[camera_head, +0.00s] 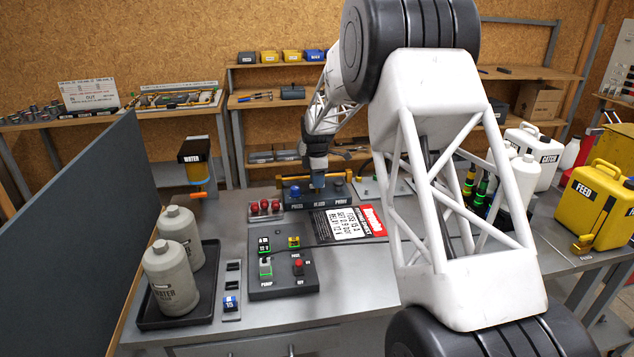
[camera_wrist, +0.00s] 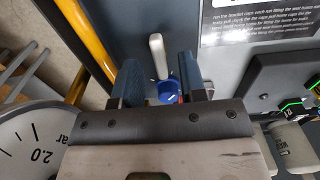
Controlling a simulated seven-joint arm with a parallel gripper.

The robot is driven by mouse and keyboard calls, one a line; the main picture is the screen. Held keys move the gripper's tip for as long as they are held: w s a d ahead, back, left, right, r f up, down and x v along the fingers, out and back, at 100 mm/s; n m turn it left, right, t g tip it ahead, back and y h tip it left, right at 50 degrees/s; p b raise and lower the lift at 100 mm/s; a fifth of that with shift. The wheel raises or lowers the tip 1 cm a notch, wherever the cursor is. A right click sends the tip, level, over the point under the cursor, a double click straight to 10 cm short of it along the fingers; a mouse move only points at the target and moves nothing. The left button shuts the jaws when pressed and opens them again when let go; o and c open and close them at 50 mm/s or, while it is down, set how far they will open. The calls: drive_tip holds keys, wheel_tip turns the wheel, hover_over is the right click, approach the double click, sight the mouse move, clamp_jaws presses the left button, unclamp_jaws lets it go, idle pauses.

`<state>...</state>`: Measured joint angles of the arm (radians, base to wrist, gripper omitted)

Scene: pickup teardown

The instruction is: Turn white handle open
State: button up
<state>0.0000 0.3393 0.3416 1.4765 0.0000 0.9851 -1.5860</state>
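The white handle (camera_wrist: 157,55) is a short pale lever in the wrist view. It points up the picture from a dark panel, with a round blue knob (camera_wrist: 168,92) just below it. My gripper (camera_wrist: 160,64) is open, with one blue-padded finger on each side of the handle and knob. Gaps show between the handle and both fingers. In the head view my gripper (camera_head: 318,181) points down at the dark block (camera_head: 322,202) with labels along its front. I cannot make out the white handle there; the gripper covers part of the block.
A round gauge (camera_wrist: 32,145) and a yellow pipe (camera_wrist: 88,38) lie left of my gripper in the wrist view. On the bench, a box of red knobs (camera_head: 265,216) and a switch panel (camera_head: 283,273) are close by. A yellow FEED can (camera_head: 597,207) stands far right.

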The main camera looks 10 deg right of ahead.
wheel_tip(320, 180, up, 6)
drive_tip(key=shift+r, duration=0.4)
idle(0.4)
drive_tip(key=shift+s+r, duration=0.2)
drive_tip(key=shift+s, duration=0.05)
drive_tip(key=s+r+m+t, duration=0.1)
drive_tip(key=s+r+m, duration=0.45)
drive_tip(key=s, duration=0.85)
drive_tip(key=s+r+m, duration=0.4)
drive_tip(key=s+r, duration=0.3)
drive_tip(key=s, duration=0.8)
drive_tip(key=s+f+m, duration=0.2)
drive_tip(key=s+m, duration=0.2)
drive_tip(key=s, duration=1.2)
drive_tip(key=s+f+m+t, duration=0.1)
drive_tip(key=s+f+m, duration=0.2)
drive_tip(key=s, duration=1.3)
drive_tip(key=shift+d+m+t, duration=0.2)
drive_tip(key=shift+m+t, duration=0.1)
drive_tip(key=shift+m, duration=0.65)
